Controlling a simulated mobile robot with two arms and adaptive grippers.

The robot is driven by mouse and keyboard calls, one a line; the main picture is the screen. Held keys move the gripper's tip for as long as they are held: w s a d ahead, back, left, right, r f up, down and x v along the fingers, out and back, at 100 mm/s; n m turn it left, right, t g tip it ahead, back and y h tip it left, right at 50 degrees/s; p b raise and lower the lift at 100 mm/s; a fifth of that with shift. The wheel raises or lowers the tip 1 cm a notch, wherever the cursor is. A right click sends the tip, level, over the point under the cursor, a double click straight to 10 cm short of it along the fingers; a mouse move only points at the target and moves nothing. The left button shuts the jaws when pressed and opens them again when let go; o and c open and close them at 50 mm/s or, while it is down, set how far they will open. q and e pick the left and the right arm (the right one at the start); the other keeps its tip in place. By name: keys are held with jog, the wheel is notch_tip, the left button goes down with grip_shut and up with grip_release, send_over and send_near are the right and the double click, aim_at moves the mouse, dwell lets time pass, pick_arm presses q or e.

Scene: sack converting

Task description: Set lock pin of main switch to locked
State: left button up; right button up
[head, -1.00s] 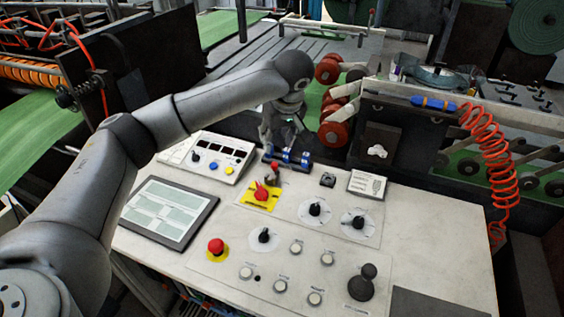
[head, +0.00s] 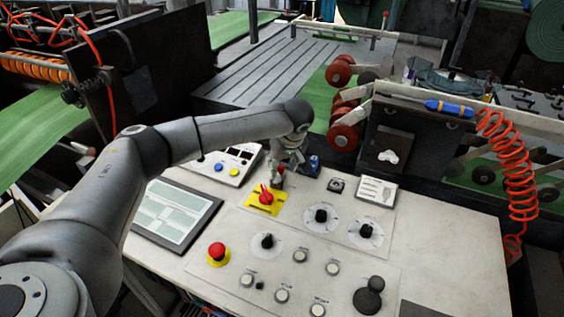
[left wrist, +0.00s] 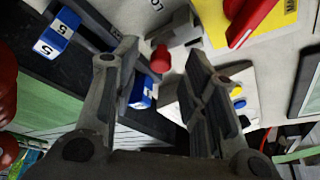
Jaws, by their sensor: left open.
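The main switch (head: 265,197) is a red handle on a yellow plate, on the white control desk. It also shows at the top right of the left wrist view (left wrist: 252,20). A small red knob beside that plate, which looks like the lock pin (left wrist: 161,58), shows between my fingers in the left wrist view. My left gripper (head: 276,176) is just behind the switch plate in the head view. Its fingers (left wrist: 162,68) are open on either side of the knob, with no clear contact. The gripper mostly hides the knob in the head view. My right gripper is not in view.
Blue number-5 locks (left wrist: 60,30) lie close to the gripper, also in the head view (head: 313,164). Black rotary knobs (head: 320,215), a red emergency button (head: 217,252) and a tilted screen (head: 175,213) surround the switch.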

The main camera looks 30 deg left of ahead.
pick_arm(q)
jog(key=shift+a+f, duration=0.2)
jog(key=shift+f, duration=0.35)
jog(key=shift+w, duration=0.1)
grip_shut()
